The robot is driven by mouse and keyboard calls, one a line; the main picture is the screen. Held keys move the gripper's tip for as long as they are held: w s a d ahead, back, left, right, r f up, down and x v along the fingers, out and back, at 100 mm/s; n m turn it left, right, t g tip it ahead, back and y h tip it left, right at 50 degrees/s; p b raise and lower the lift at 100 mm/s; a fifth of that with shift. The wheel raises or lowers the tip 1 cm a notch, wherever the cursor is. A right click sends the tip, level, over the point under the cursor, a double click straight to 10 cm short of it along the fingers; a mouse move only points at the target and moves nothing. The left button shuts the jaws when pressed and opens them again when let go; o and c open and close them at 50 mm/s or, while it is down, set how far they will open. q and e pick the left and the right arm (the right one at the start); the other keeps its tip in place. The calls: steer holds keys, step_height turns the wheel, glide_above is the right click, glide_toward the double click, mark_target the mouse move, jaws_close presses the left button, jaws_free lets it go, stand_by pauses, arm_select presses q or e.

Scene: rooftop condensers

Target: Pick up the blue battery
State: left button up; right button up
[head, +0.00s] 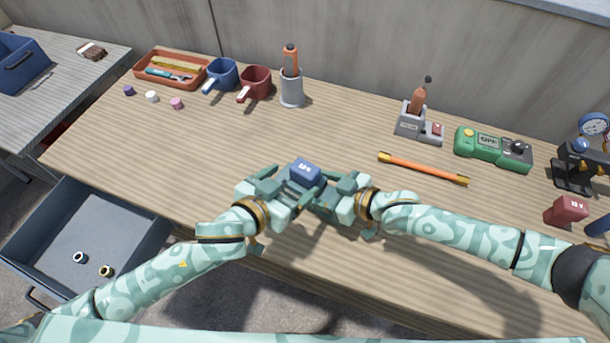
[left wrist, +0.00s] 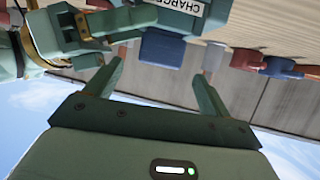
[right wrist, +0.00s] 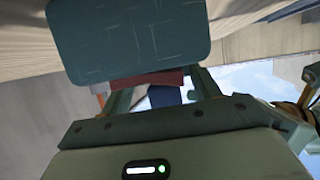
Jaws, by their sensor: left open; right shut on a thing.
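The blue battery (head: 306,171), a small block with white print on top, is held above the middle of the workbench (head: 215,145). My right gripper (head: 323,187) is shut on it from the right. My left gripper (head: 277,184) is open, close to the battery's left side. In the left wrist view its fingers (left wrist: 155,85) stand apart with nothing between them. A white label with the letters CHARGE shows upside down near that view's top edge. In the right wrist view a large dark block fills the top and hides most of the scene beyond my right fingers.
A red block (head: 566,211) lies at the right. A green device (head: 482,147), an orange rod (head: 424,169) and a grey stand (head: 411,125) lie behind. Mugs and an orange tray (head: 137,72) stand at the back left. An open drawer (head: 40,252) juts out at left.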

mark_target(299, 175)
arm_select(q)
steer(key=x, duration=0.6)
steer(key=shift+w+d+f, duration=0.1)
steer(key=shift+w, duration=0.2)
steer(key=c, duration=1.2)
step_height(299, 175, up, 10)
steer(key=shift+r, duration=0.1)
arm_select(e)
steer(key=o, duration=1.7)
